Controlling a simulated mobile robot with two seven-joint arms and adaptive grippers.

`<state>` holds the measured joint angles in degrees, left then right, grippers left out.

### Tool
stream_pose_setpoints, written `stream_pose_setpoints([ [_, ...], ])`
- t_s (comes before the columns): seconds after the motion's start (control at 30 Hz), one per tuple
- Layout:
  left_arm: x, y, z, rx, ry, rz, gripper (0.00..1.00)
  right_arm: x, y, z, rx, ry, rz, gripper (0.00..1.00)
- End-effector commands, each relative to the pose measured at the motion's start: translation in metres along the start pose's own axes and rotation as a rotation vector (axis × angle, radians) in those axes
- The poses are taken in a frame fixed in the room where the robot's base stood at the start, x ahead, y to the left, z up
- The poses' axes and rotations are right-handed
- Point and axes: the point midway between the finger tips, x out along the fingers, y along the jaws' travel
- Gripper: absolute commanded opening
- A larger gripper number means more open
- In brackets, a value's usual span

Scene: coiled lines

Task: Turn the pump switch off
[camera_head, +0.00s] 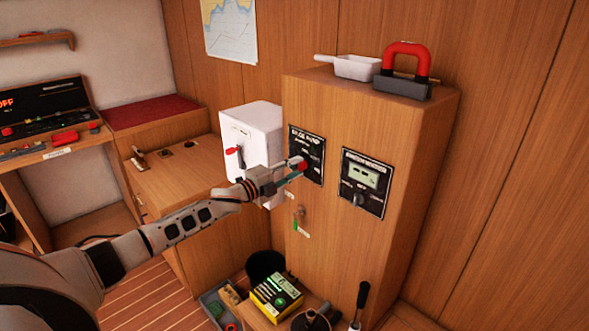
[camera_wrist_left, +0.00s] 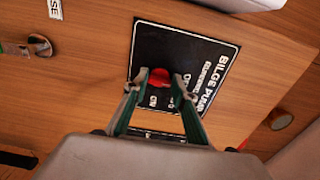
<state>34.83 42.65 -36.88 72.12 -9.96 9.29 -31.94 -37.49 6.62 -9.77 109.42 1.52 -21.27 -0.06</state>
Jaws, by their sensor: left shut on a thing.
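The black bilge pump panel (camera_head: 308,146) is on the front face of a tall wooden cabinet. Its lettering and white-edged plate also show in the wrist view (camera_wrist_left: 178,48). The red pump switch knob (camera_wrist_left: 159,78) sits on this panel. My left gripper (camera_head: 299,168) reaches in from the left at the panel's lower part. In the wrist view its two fingers are closed around the red knob, one on each side. The fingers hide part of the panel's markings, so I cannot tell which position the knob points to. My right gripper is in neither view.
A panel with a small display (camera_head: 366,182) is to the right. A white tray (camera_head: 356,67) and a red-handled grey block (camera_head: 404,86) stand on top. A yellow-black box (camera_head: 276,298) is below.

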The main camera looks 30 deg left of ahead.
Motion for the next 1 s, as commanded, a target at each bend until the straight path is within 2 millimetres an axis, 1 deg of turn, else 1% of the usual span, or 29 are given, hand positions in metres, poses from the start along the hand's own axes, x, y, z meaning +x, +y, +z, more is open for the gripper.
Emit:
stream_pose_setpoints([
  [0.03, 0.000, 0.001, 0.000, -0.002, 0.000, 0.001, 0.05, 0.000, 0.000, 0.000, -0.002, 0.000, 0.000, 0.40],
  [0.07, 0.000, 0.001, 0.000, -0.002, 0.000, 0.001, 0.31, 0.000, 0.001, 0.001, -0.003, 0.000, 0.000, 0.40],
  [0.1, 0.000, 0.001, 0.000, -0.002, 0.000, 0.001, 0.42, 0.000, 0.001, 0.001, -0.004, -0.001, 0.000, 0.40],
  [0.13, 0.000, 0.001, 0.000, -0.002, 0.000, 0.001, 0.43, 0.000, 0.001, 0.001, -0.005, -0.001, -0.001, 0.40],
  [0.37, 0.000, 0.000, 0.000, 0.000, 0.000, 0.000, 0.43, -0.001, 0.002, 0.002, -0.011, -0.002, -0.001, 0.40],
  [0.43, 0.000, 0.000, 0.000, 0.000, 0.000, 0.000, 0.43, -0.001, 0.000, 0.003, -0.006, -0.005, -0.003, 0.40],
  [0.57, -0.006, 0.001, 0.001, 0.000, -0.001, 0.001, 0.43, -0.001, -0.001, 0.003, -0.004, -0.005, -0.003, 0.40],
  [0.67, -0.017, 0.002, 0.000, 0.000, 0.000, 0.002, 0.43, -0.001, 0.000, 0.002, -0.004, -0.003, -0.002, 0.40],
  [1.0, -0.072, 0.002, 0.000, 0.001, 0.000, 0.004, 0.43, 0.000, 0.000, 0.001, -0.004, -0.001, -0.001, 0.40],
])
